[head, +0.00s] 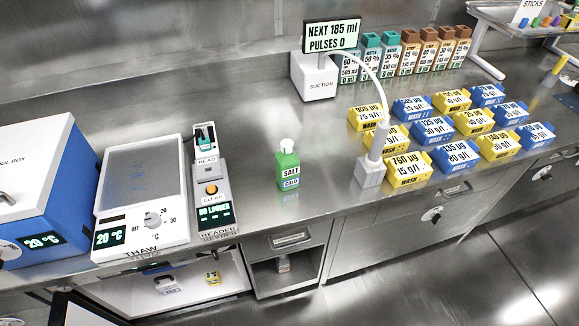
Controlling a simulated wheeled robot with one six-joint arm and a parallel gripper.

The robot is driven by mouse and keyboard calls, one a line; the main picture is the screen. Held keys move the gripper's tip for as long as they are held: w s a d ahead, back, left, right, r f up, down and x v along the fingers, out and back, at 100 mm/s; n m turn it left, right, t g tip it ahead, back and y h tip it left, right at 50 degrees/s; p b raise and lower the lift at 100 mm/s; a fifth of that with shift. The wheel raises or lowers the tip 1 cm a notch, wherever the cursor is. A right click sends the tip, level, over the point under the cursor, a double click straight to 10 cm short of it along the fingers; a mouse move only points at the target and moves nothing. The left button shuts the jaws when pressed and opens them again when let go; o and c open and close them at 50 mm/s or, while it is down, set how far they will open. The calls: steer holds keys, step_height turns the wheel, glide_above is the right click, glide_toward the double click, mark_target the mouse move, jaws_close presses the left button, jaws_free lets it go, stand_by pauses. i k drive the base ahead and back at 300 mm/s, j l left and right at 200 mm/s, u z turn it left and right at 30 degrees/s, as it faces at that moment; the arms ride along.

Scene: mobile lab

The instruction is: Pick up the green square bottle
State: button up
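The green square bottle (288,170) stands upright on the steel bench, near its front edge and left of the middle of the head view. It has a white cap and a label reading "SALT" with "COLD" below it. Nothing touches it, and bare bench shows on both sides. My gripper is not in the head view, so its position and state are hidden.
A reader (213,190) and a thaw unit (143,190) stand left of the bottle, beside a blue cold box (40,185). A suction unit (315,78) stands behind. Several yellow and blue wash blocks (408,170) fill the right. Below is an open cubby (285,262).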

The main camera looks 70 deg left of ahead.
mark_target(287, 162)
steer(key=k+j+u, duration=0.2)
steer(key=j, duration=0.2)
steer(key=k+j+u, duration=0.2)
steer(key=j, duration=0.2)
steer(key=j+u, duration=0.15)
steer(key=j, duration=0.25)
steer(key=k+j+u, duration=0.2)
steer(key=j, duration=0.2)
steer(key=i, duration=0.1)
